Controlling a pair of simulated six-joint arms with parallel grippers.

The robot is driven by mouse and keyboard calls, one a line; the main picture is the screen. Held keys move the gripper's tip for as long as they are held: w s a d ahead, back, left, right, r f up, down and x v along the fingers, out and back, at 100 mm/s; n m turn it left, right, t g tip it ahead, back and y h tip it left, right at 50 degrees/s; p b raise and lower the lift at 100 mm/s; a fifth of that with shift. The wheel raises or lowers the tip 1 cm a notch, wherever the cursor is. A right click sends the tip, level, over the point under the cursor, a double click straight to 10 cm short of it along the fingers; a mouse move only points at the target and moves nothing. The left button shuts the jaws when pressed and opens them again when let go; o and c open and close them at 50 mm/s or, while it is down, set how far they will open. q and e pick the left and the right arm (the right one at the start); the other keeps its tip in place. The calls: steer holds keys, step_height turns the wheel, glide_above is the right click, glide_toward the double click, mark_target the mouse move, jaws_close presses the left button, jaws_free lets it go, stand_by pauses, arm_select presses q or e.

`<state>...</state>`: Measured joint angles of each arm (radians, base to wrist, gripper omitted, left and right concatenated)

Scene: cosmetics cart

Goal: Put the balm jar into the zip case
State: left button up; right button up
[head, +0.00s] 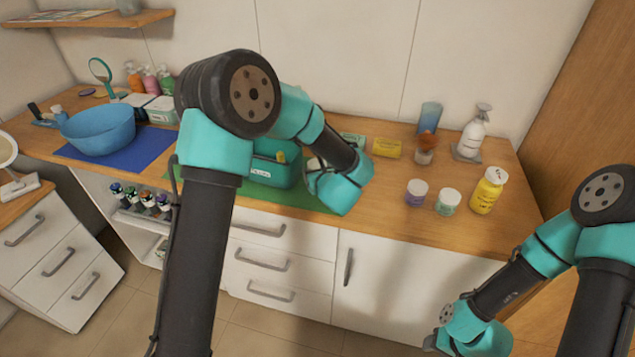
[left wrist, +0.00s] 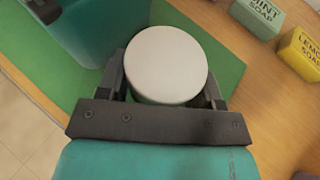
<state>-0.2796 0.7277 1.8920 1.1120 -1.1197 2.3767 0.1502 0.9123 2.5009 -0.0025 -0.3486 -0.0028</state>
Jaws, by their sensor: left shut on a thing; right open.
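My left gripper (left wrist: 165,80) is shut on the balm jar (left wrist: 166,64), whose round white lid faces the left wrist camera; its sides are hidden. In the head view my left arm hides most of this gripper (head: 312,170). The teal zip case (head: 270,172), with a white label on its front, stands on a green mat just left of the held jar. Its wall also shows at the upper left of the left wrist view (left wrist: 100,30). My right gripper (head: 436,341) is open, low at the bottom right, in front of the counter and away from the case.
A purple jar (head: 416,193), a green jar (head: 448,202) and a yellow bottle (head: 487,190) stand right on the counter. Soap boxes (head: 387,147) stand behind. A blue basin (head: 99,128) sits at left. The green mat (left wrist: 215,60) has bare room around the jar.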

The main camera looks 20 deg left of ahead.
arm_select(q)
steer(key=shift+f, duration=1.75)
steer(key=shift+f, duration=0.1)
steer(key=o, duration=1)
steer(key=v, duration=1.2)
steer(key=shift+o, duration=0.3)
